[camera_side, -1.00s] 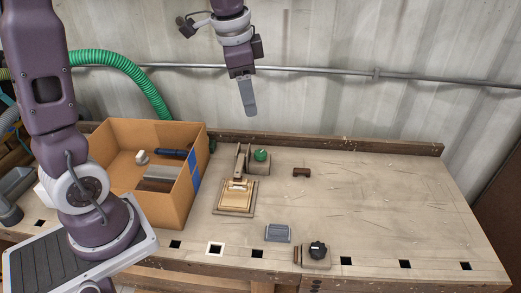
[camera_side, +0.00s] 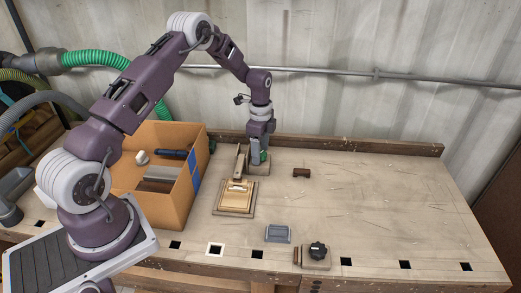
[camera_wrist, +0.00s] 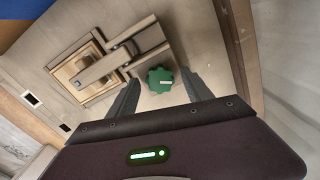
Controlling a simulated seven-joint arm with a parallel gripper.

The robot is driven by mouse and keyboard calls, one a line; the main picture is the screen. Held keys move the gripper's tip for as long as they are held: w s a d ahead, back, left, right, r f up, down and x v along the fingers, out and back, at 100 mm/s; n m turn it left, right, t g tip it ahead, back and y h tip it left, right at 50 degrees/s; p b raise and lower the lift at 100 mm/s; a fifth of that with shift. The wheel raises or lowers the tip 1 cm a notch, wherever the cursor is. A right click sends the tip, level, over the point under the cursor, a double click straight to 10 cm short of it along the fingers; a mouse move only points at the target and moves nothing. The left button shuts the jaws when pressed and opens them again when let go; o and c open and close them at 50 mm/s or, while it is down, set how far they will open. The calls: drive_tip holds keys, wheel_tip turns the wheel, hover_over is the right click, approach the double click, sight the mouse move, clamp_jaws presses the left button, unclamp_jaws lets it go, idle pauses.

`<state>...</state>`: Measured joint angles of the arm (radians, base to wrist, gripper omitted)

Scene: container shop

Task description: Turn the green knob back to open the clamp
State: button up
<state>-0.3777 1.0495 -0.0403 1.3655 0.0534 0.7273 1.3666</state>
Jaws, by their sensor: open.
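The green knob (camera_wrist: 160,80) is round with a scalloped edge and a pale mark on top. In the wrist view it sits between the tips of my open gripper (camera_wrist: 160,92), with a gap showing on each side. In the side view my gripper (camera_side: 259,160) points down at the knob (camera_side: 264,156), which is partly hidden behind the fingers. The clamp's wooden arm (camera_wrist: 105,67) reaches from beside the knob over a light wooden piece (camera_wrist: 72,70). The clamp arm also shows in the side view (camera_side: 240,165), above the wooden piece (camera_side: 236,198).
An open cardboard box (camera_side: 165,208) with several tools stands left of the clamp. A small brown block (camera_side: 301,173) lies to the right. A grey block (camera_side: 278,233) and a black knob on a base (camera_side: 317,252) are at the front. The right side of the bench is clear.

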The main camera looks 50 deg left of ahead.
drive_tip(key=shift+c, duration=0.5)
clamp_jaws()
